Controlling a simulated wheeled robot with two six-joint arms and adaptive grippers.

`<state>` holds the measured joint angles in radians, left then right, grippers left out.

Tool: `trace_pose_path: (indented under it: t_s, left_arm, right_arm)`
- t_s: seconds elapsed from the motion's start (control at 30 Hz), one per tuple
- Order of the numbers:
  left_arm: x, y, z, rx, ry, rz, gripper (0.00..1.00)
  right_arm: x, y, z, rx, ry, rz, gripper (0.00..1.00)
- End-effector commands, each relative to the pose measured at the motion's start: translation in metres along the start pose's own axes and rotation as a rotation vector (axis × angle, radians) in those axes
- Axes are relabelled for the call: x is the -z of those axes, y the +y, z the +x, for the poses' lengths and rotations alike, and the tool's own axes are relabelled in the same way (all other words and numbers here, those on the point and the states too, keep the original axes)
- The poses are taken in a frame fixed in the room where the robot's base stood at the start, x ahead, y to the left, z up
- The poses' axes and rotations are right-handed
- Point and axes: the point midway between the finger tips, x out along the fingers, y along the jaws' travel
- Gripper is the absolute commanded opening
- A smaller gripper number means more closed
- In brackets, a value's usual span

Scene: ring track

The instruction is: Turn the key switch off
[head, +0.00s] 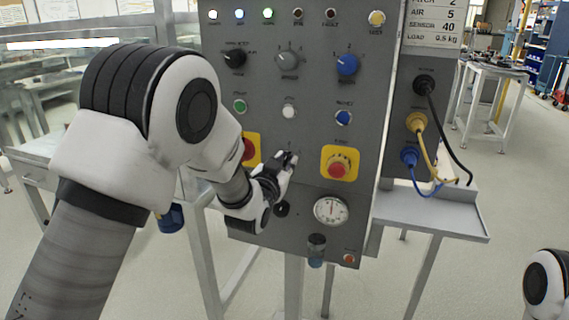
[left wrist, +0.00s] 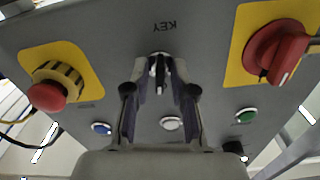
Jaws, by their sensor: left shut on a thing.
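The key switch (left wrist: 159,61) sits on the grey control panel under the KEY label, which shows upside down in the left wrist view. It has a pale round collar and a dark key that looks about upright there. My left gripper (left wrist: 160,78) is shut on the key, one finger on each side. In the head view my left gripper (head: 287,163) reaches the panel between the two yellow plates and hides most of the switch. My right gripper is out of view.
A red emergency button (head: 339,167) on a yellow plate is right of the gripper. A red rotary handle (left wrist: 277,50) is on the other side. A gauge (head: 331,210) sits below; green, white and blue buttons above. Plugged cables (head: 432,130) hang at the panel's right.

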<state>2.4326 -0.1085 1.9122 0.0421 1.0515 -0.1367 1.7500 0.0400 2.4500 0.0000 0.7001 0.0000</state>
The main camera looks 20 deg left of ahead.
Motion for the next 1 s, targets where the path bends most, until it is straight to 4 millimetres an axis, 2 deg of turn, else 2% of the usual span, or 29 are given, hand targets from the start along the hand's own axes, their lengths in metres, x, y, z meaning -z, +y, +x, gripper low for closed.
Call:
trace_pose_path:
  t_s: [0.4,0.9,0.93,1.0]
  left_arm:
    - [-0.0013,0.0005,-0.0003,-0.001,-0.003,-0.192,0.0]
    - [-0.0014,0.0006,-0.0003,-0.001,-0.004,-0.214,0.0]
    - [-0.0015,0.0006,-0.0003,-0.001,-0.004,-0.214,0.32]
    - [-0.0013,0.0005,-0.0003,-0.001,-0.003,-0.214,0.34]
  right_arm:
    - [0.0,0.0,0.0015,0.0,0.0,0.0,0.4]
    - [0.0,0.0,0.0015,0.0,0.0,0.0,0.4]
    - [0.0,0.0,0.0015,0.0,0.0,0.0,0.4]
    - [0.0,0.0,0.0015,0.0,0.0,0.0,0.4]
